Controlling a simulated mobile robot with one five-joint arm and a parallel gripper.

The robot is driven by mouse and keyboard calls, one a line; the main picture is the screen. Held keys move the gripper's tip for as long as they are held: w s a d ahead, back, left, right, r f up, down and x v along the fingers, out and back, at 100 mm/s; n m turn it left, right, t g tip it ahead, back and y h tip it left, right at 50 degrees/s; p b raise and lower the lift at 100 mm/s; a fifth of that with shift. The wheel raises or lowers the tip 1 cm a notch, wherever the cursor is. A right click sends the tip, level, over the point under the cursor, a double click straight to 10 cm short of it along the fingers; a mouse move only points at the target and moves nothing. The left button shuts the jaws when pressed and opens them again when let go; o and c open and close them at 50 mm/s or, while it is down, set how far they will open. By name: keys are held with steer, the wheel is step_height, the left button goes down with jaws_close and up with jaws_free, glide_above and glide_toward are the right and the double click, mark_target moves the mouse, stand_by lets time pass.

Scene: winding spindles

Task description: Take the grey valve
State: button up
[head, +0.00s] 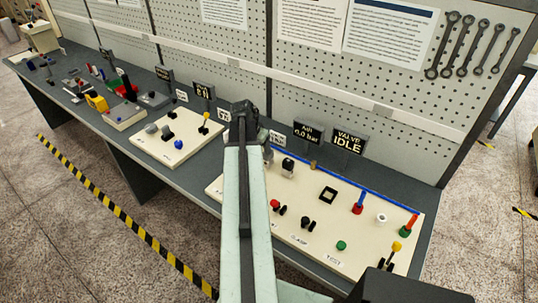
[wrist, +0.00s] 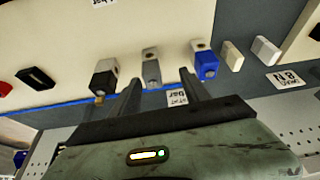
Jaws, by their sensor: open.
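The grey valve (wrist: 151,68) shows in the wrist view as a small grey upright block with a round top, on the cream board. My gripper (wrist: 159,77) is open, with one dark finger on each side of the valve in the picture. No contact shows, and I cannot tell how far the fingers reach down around it. In the head view my arm covers most of this spot; my wrist is above the board's back left corner and the fingertips are not clear.
In the wrist view a white-and-black block (wrist: 105,75) stands left of the valve and a blue block (wrist: 206,64) right of it, both close to the fingers. The cream board (head: 310,238) carries several knobs and buttons. Display signs (head: 348,141) stand behind it, before the pegboard wall.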

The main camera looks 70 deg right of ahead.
mark_target(268, 158)
steer(key=f+b, duration=0.1)
steer(key=s+d+f+b, duration=0.1)
steer(key=shift+s+d+f+b, duration=0.2)
steer(key=shift+f+b, duration=0.1)
steer(key=b+x, duration=0.4)
steer(key=x, duration=0.1)
steer(key=shift+s+d+b, duration=0.3)
steer(key=shift+s+d, duration=0.05)
steer(key=shift+s, duration=0.1)
steer(key=shift+r, duration=0.15)
jaws_close()
